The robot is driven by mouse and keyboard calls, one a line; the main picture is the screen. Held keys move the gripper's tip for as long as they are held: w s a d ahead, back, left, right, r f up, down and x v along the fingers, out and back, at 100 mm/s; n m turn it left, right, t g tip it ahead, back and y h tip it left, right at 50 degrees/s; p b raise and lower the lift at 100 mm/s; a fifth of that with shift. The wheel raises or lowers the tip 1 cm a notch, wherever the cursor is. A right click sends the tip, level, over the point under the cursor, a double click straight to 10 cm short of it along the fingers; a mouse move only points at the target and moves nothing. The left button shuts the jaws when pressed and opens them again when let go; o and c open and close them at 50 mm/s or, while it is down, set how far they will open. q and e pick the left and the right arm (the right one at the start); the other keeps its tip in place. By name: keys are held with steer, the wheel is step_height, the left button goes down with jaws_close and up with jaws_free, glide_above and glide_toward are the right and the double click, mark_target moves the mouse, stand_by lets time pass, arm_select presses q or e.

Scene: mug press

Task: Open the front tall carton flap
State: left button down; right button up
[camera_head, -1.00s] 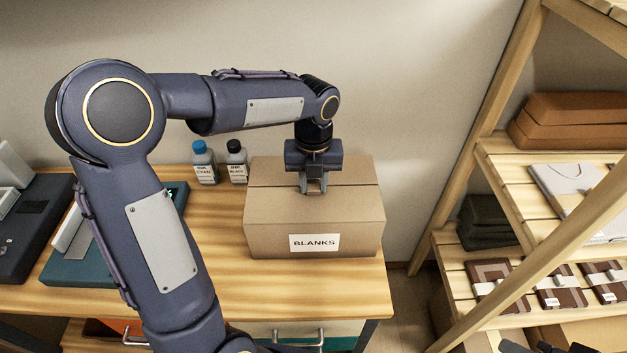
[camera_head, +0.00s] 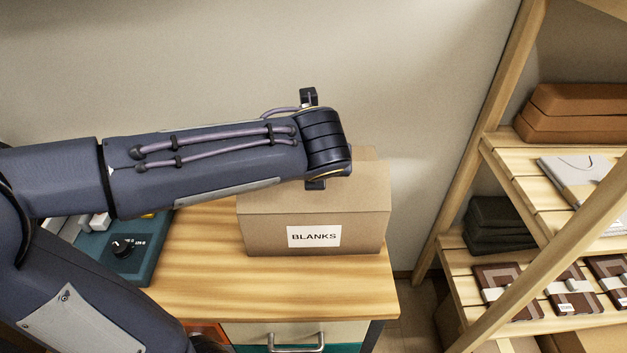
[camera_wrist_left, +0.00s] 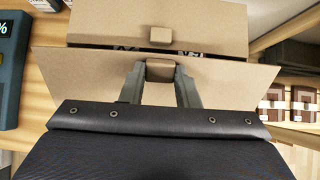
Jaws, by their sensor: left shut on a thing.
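The tall brown carton (camera_head: 313,222) labelled BLANKS stands on the wooden table; my left arm hides most of its top in the head view. In the left wrist view, the front flap (camera_wrist_left: 85,80) is tilted up, with a narrow dark gap between it and the far flap (camera_wrist_left: 110,22). The far flap has a small tab (camera_wrist_left: 160,35). My left gripper (camera_wrist_left: 160,76) is shut on the front flap's tab (camera_wrist_left: 160,70), one finger on each side. In the head view its fingers are hidden behind my wrist. My right gripper is not in view.
A teal device (camera_head: 125,247) with a black knob sits left of the carton. A wooden shelf (camera_head: 520,195) with boxes and notebooks stands on the right. The table top (camera_head: 215,275) in front of the carton is clear. A wall is behind.

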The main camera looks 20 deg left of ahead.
arm_select(q)
steer(key=s+d+f+t+y+b, duration=0.2)
steer(key=t+b, duration=0.5)
steer(key=b, duration=0.8)
steer(key=s+d+f+t+y+b, duration=0.3)
steer(key=s+f+t+b, duration=0.4)
steer(key=b, duration=0.8)
steer(key=shift+s+d+y, duration=0.3)
steer(key=shift+s+y, duration=0.6)
steer(key=shift+s, duration=0.3)
steer(key=shift+f, duration=0.1)
steer(key=c, duration=1.1)
jaws_free()
